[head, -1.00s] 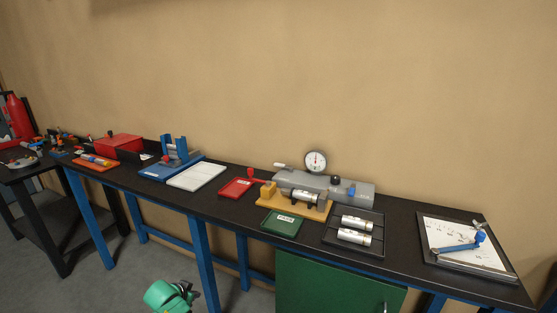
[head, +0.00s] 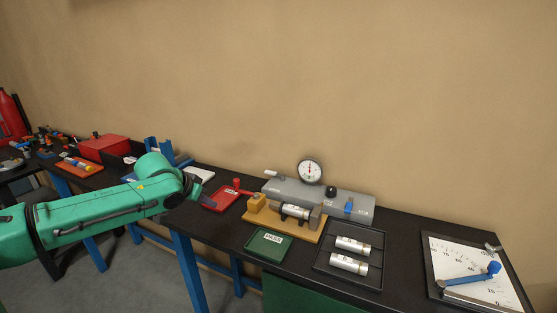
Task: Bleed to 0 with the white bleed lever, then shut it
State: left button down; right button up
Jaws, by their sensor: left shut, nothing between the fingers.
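The white bleed lever (head: 271,174) sticks out at the left end of a grey pressure block (head: 300,193) on the dark bench. A round white dial gauge (head: 310,172) stands on the block; its needle is too small to read surely. A black knob (head: 331,191) and a blue lever (head: 349,205) are also on the block. My left gripper (head: 204,196) is at the end of the green arm, left of the block and beside the red tray, apart from the lever. It is shut and empty, though its fingers show poorly. My right gripper is out of view.
A wooden fixture (head: 283,226) holding a metal cylinder stands in front of the block, with a red-handled clamp at its left. The red tray (head: 224,199), green PASS tray (head: 268,243) and black cylinder tray (head: 349,279) lie around it. A protractor board (head: 470,262) is at right.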

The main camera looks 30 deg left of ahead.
aim_at(268, 172)
jog(key=i, duration=1.1)
